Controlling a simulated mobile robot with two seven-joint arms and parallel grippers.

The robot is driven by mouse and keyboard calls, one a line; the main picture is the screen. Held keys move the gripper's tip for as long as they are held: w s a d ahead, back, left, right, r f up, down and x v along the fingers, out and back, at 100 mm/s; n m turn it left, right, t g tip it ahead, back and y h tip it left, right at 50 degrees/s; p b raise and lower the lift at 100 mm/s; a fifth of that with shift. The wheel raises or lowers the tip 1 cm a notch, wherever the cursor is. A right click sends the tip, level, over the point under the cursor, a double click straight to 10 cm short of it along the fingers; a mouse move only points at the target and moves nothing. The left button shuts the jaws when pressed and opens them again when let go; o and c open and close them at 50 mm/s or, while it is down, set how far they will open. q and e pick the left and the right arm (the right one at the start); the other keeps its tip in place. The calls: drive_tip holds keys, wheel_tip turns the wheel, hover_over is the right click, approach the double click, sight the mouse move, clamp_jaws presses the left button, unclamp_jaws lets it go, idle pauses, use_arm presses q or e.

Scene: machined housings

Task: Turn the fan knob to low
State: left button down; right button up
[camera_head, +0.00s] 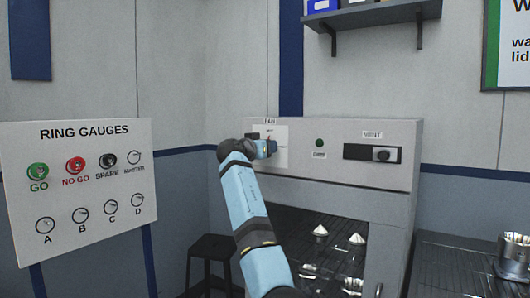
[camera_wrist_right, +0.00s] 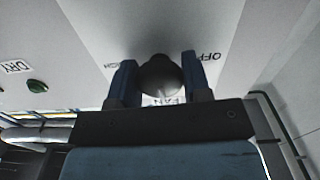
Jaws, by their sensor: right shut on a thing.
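The fan knob (camera_wrist_right: 161,76) is a dark round knob on a white plate, seen close in the right wrist view. My right gripper (camera_wrist_right: 159,64) has one blue finger on each side of it and is shut on it. The wrist view is upside down, with an OFF label right of the knob, another label, hard to read, on the left, and FAN by the gripper's base. In the head view my right gripper (camera_head: 266,148) reaches the fan plate (camera_head: 281,133) and hides the knob, so its pointing direction cannot be told. My left gripper is not in view.
The grey cabinet (camera_head: 330,180) also carries a green button (camera_head: 319,143) and a VENT slider (camera_head: 372,154). Pale cone-topped parts stand in its open bay. A ring gauge board (camera_head: 80,190) stands left, a dark stool (camera_head: 211,247) behind my arm, a shelf (camera_head: 372,15) above.

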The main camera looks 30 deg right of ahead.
drive_tip(key=shift+m, duration=0.4)
drive_tip(key=o, duration=0.9)
drive_tip(key=b+v, duration=0.1)
drive_tip(key=v, duration=1.3)
